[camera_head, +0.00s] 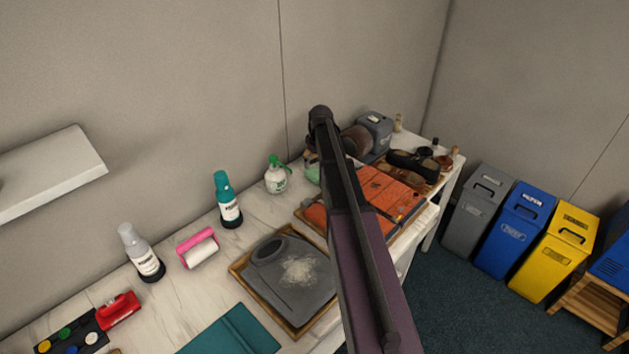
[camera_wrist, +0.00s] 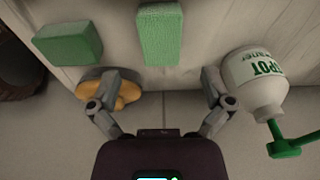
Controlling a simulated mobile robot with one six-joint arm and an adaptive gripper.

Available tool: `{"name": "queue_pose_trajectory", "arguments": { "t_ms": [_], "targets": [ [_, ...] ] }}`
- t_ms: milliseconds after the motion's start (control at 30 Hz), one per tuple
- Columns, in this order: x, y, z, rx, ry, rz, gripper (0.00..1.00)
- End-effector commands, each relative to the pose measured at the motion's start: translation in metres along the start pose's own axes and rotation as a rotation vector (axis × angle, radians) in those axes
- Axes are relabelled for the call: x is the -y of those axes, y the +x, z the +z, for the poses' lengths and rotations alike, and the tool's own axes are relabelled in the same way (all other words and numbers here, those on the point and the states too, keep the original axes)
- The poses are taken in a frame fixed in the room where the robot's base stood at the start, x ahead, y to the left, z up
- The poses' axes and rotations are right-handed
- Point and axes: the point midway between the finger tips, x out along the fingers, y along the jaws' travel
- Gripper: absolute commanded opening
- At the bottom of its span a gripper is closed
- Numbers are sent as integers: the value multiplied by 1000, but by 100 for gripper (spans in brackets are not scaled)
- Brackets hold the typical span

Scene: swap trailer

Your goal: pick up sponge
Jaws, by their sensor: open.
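In the wrist view my gripper (camera_wrist: 160,88) is open and empty, with its two fingers spread wide. A long green block (camera_wrist: 160,35), which looks like a sponge, lies ahead between the fingers, apart from them. A second, shorter green block (camera_wrist: 68,43) lies to the left. A tan rounded thing (camera_wrist: 128,92) is partly hidden behind the left finger; I cannot tell what it is. In the head view a small patch of green (camera_head: 312,173) shows beside my arm on the table; my arm hides much of that area and my gripper is not clearly seen.
A white spray bottle with a green nozzle (camera_wrist: 258,85) stands close by the right finger; it also shows in the head view (camera_head: 277,177).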

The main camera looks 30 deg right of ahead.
Motion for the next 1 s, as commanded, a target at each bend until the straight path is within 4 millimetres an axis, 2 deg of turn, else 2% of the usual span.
{"name": "queue_pose_trajectory", "arguments": {
  "t_ms": [100,667,1000],
  "targets": [
    [0,7,0,0,0,0,100],
    [0,10,0,0,0,0,100],
    [1,32,3,0,0,0,100]
  ]
}}
